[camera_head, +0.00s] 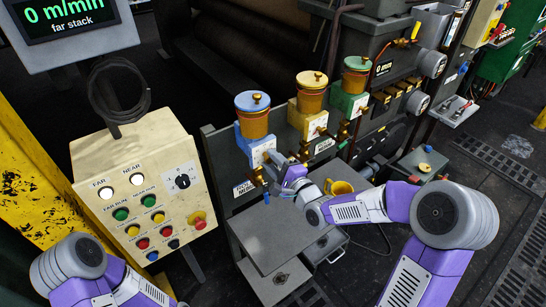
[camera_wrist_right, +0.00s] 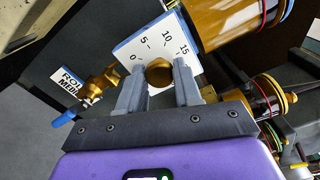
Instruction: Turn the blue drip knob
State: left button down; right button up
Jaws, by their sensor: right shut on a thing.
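The blue drip oiler (camera_head: 250,128) has a blue lid, an amber cup and a blue body, and is the leftmost of three on the grey stand. Its white dial plate (camera_wrist_right: 134,48) shows 0, 5, 10 and 15 in the right wrist view. The round brass drip knob (camera_wrist_right: 158,73) sits at the plate's lower edge. My right gripper (camera_head: 274,168) is at the front of the blue oiler. In the right wrist view its two grey fingers (camera_wrist_right: 159,88) are shut on the knob, one on each side. My left gripper is outside the view.
Yellow (camera_head: 308,105) and green (camera_head: 352,88) oilers stand to the right. A brass tap with a blue handle (camera_wrist_right: 63,119) is close left of the gripper in the wrist view. A yellow mug (camera_head: 340,188) stands behind my right forearm. A button panel (camera_head: 140,185) stands left.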

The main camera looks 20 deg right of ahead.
jog(key=shift+m+p, duration=1.35)
jog(key=shift+m, duration=0.95)
jog(key=o, duration=1)
jog(key=shift+o, duration=0.2)
jog(key=p+v, duration=0.1)
jog(key=v, duration=0.6)
jog(key=shift+s, duration=0.3)
